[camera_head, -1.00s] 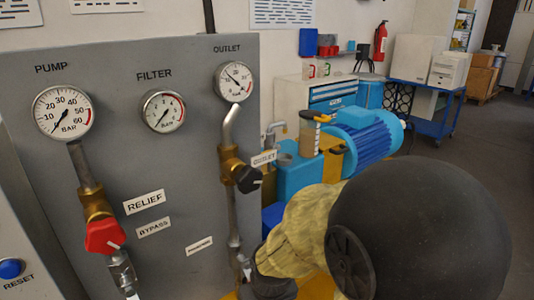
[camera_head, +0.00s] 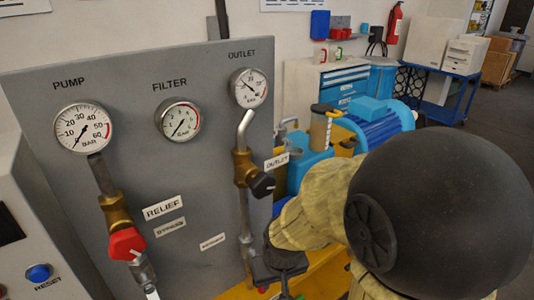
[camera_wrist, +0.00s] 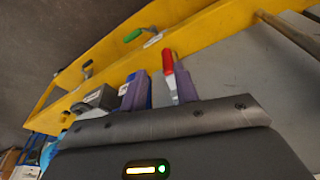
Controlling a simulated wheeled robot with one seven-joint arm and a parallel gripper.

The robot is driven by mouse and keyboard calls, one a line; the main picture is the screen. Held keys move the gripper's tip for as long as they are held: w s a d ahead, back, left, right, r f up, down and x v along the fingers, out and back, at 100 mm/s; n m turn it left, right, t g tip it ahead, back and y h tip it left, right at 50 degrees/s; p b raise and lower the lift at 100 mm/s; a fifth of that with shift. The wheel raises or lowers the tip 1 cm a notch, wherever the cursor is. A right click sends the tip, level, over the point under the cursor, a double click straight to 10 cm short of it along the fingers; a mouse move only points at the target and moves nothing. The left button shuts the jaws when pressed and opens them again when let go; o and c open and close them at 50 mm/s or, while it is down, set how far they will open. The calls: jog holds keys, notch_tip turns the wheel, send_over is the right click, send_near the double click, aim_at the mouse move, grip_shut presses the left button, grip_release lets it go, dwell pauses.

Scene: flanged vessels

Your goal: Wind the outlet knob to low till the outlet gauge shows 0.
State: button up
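The outlet knob (camera_head: 262,185) is black with a pale mark and sits on a brass valve at the panel's right side. The outlet gauge (camera_head: 249,87) is round and white, above the knob; its needle points to the upper left, and I cannot read its value exactly. My gripper's dark end shows below the knob in the head view, apart from it, with its fingertips unclear. In the wrist view my gripper (camera_wrist: 160,88) has two purple fingers spread apart with nothing held. A red handle (camera_wrist: 169,62) shows beyond the gap between them. The outlet knob is not recognisable in the wrist view.
The grey panel (camera_head: 120,185) also carries a pump gauge (camera_head: 83,127), a filter gauge (camera_head: 178,119) and a red relief knob (camera_head: 126,243). A yellow frame (camera_wrist: 200,33) with a green handle (camera_wrist: 133,35) crosses the wrist view. A blue motor (camera_head: 375,125) stands behind my arm.

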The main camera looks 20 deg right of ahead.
notch_tip(320, 180, up, 23)
jog(key=w+m+p, duration=0.1)
jog(key=p, duration=1.9)
notch_tip(320, 180, up, 18)
jog(key=r+m+g+p, duration=0.1)
jog(key=m+g+p, duration=0.2)
jog(key=m, duration=1)
send_over(267, 173)
jog(key=shift+f, duration=0.25)
jog(key=shift+f, duration=0.15)
notch_tip(267, 173, down, 17)
jog(key=shift+f+p, duration=0.1)
jog(key=shift+p, duration=1)
grip_shut()
